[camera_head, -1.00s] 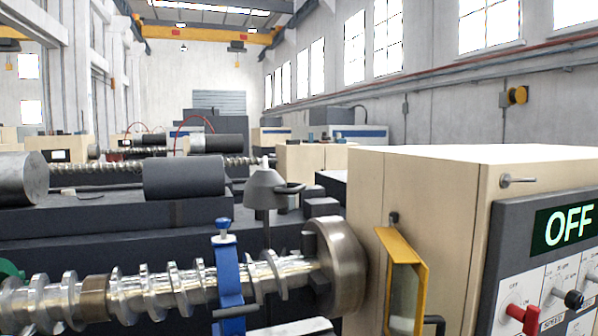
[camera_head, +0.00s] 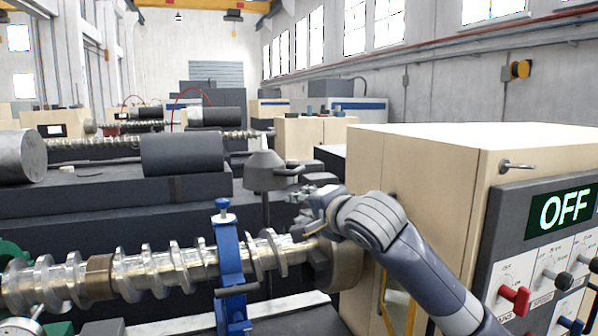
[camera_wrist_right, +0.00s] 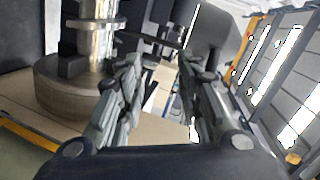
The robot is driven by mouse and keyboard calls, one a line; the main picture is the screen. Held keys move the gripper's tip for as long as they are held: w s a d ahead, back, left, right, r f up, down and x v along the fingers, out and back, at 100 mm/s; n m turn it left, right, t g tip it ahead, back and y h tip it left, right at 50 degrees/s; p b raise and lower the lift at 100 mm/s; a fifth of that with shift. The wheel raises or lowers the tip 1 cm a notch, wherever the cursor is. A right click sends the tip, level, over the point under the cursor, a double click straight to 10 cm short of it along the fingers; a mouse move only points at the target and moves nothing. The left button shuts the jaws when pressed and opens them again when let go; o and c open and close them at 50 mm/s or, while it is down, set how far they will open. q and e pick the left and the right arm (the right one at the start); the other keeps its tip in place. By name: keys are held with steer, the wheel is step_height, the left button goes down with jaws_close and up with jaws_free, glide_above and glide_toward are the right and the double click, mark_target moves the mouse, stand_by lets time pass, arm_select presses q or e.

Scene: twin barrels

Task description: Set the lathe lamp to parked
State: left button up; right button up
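The lathe lamp (camera_head: 265,172) is a grey cone-shaped shade on an upright post behind the screw workpiece. A short dark handle (camera_head: 290,169) sticks out from its right side. My right gripper (camera_head: 303,196) is just right of and below the lamp, above the chuck. In the right wrist view the two fingers (camera_wrist_right: 158,65) are spread apart with nothing gripped. The lamp shade (camera_wrist_right: 215,32) shows beyond the right finger, and its dark handle (camera_wrist_right: 152,38) crosses just past the fingertips. Contact with the handle cannot be told. My left gripper is not in view.
The chuck (camera_head: 338,268) and silver screw (camera_head: 160,270) lie below the gripper, with a blue steady rest (camera_head: 229,262). The beige headstock (camera_head: 430,185) stands right, with a panel reading OFF (camera_head: 565,207) and a red switch (camera_head: 515,298). A grey cylinder (camera_head: 182,153) lies behind.

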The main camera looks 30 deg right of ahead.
mark_target(301, 171)
step_height(301, 171, up, 7)
steer(key=s+d+m+t, duration=0.1)
steer(key=s+d+m, duration=0.1)
steer(key=d+m, duration=0.1)
steer(key=shift+h, duration=0.4)
steer(key=p+x, duration=0.2)
steer(key=x, duration=0.1)
steer(key=p+x, duration=0.1)
steer(key=x, duration=0.3)
steer(key=p+x, duration=0.2)
steer(key=x, duration=0.1)
steer(key=shift+w+a+r+p, duration=0.15)
steer(key=shift+w+a+p, duration=0.05)
steer(key=shift+w+p, duration=0.1)
steer(key=shift+w+f, duration=0.2)
steer(key=shift+w, duration=0.25)
jaws_close()
